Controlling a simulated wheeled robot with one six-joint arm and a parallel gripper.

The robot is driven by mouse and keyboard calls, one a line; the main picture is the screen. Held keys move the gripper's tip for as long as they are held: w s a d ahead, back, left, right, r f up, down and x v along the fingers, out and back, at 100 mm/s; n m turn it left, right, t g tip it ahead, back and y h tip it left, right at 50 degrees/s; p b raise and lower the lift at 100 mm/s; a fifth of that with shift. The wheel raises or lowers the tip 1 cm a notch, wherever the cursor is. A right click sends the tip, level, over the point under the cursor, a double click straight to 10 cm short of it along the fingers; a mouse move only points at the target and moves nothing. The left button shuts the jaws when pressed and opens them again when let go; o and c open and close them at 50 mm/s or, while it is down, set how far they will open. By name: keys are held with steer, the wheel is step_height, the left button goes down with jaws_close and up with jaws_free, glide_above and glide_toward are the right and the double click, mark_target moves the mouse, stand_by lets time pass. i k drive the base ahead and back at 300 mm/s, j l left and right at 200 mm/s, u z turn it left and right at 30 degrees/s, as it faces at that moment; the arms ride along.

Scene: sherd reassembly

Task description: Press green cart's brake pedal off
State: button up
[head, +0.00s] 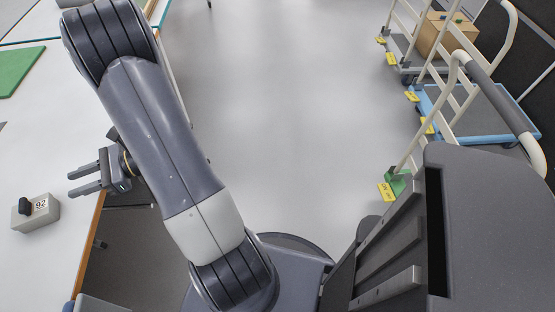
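A green corner piece (399,182) of a cart shows low at the right, with a yellow tag (386,192) beside it. The rest of that cart is mostly hidden behind the dark grey body in the foreground. I cannot make out a brake pedal or its position. A cream handle frame (418,145) rises near the green corner. My gripper (76,182) is far to the left, over the edge of the white table, pointing left. Its two fingers are apart with nothing between them.
A blue cart (480,112) stands behind, and a grey cart (404,58) with a cardboard box (445,35) is farther back. A grey box marked 02 (36,212) and a green mat (22,66) lie on the white table (50,120). The grey floor (280,110) between is clear.

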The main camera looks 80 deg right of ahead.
mark_target(386, 192)
steer(key=k+z, duration=0.1)
steer(key=z, duration=1.35)
steer(key=i+j+z, duration=0.1)
steer(key=z, duration=2.5)
steer(key=i+u, duration=0.3)
steer(key=u, duration=0.2)
steer(key=i+l+u, duration=0.2)
steer(key=u, duration=0.25)
steer(key=i, duration=0.1)
